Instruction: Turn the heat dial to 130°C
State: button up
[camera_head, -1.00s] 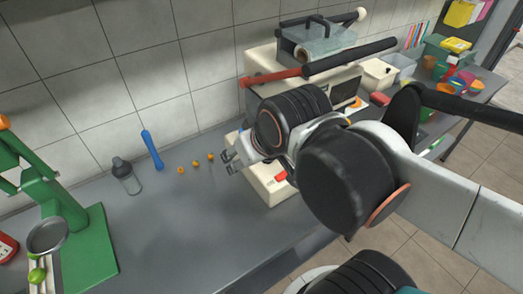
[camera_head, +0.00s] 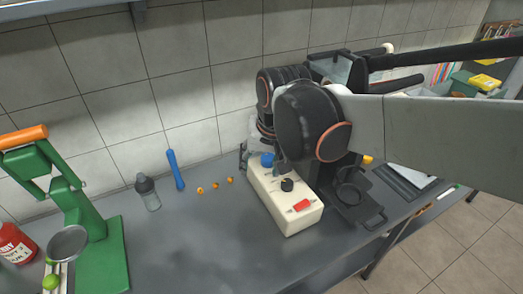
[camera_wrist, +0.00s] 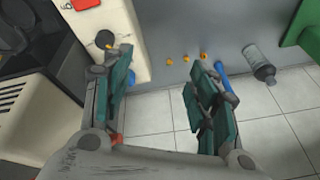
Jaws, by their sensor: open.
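A cream control box (camera_head: 277,205) stands on the counter, with a blue knob (camera_head: 267,159), a black knob (camera_head: 287,185) and a red switch (camera_head: 301,205) on top. I cannot read a temperature scale or tell which knob is the heat dial. In the wrist view the box (camera_wrist: 124,25) shows at the upper left, with the black knob (camera_wrist: 104,39) beside the left finger.
Several small orange pieces (camera_head: 215,185), a bottle (camera_head: 147,192) and a blue stick-like tool (camera_head: 175,169) lie or stand left of the box. A green press (camera_head: 107,255) is at the far left. A black pan-like part (camera_head: 352,195) is right of the box. The front counter is clear.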

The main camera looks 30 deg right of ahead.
jog(key=w+d+f+m+g, duration=0.2)
jog(key=w+d+f+m, duration=0.1)
jog(key=w, duration=0.2)
jog(key=m+g, duration=0.2)
jog(key=m, duration=0.2)
send_over(287, 182)
notch_tip(287, 182, down, 7)
jog(key=shift+a+f, duration=0.1)
jog(key=shift+f+b, duration=0.35)
jog(key=shift+f, duration=0.2)
jog(key=shift+f+b, duration=1.25)
jog(key=shift+f, duration=1.95)
jog(key=shift+c, duration=0.3)
jog(key=c, duration=1)
